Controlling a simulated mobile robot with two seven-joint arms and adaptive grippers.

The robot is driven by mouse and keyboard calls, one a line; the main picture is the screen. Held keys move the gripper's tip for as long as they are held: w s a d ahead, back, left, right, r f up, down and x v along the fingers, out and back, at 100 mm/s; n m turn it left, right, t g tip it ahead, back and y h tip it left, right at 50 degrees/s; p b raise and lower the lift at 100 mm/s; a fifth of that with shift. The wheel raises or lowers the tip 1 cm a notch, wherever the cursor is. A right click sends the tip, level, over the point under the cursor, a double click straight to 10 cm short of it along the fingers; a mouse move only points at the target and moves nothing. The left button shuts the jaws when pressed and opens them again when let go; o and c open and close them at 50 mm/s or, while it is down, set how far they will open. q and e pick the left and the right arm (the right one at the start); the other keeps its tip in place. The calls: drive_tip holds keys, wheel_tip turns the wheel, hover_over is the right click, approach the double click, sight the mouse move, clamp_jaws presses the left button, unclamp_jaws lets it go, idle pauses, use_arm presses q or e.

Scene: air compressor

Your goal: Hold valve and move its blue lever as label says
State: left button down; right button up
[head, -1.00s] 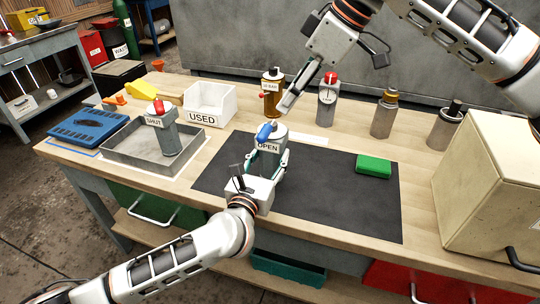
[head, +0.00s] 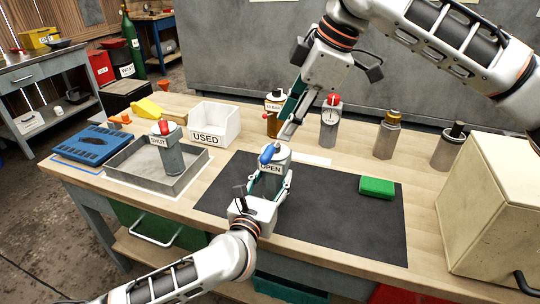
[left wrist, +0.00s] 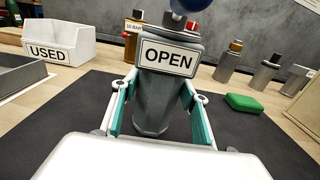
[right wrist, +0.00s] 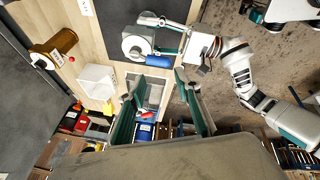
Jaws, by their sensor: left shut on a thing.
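The grey valve (head: 271,170) with the OPEN label stands upright on the black mat (head: 325,215). Its blue lever (head: 267,154) is on top, pointing left and towards the front in the head view. My left gripper (head: 269,184) is shut around the valve body; in the left wrist view its teal-lined fingers (left wrist: 160,105) lie on both sides, below the OPEN label (left wrist: 168,57). My right gripper (head: 290,116) is open and empty, above and behind the lever, apart from it. In the right wrist view the blue lever (right wrist: 160,61) shows beyond the spread fingers (right wrist: 160,112).
A SHUT-labelled valve with a red lever (head: 167,150) stands in a grey tray (head: 130,180) at left, near the white USED bin (head: 215,124). Bottles and another red-topped valve (head: 330,122) stand behind. A green block (head: 377,187) lies on the mat; a beige box (head: 490,200) is at right.

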sight(269, 151)
drive_tip(key=s+a+r+n+t+h, duration=0.2)
drive_tip(key=s+a+n+t+h, duration=0.15)
drive_tip(key=n, duration=0.95)
drive_tip(key=shift+n+g, duration=0.3)
drive_tip(key=shift+g, duration=0.05)
drive_tip(key=x, duration=1.2)
drive_tip(key=shift+w+d+r, duration=0.1)
drive_tip(key=shift+w+d, duration=0.05)
drive_tip(key=shift+w, duration=0.1)
clamp_jaws()
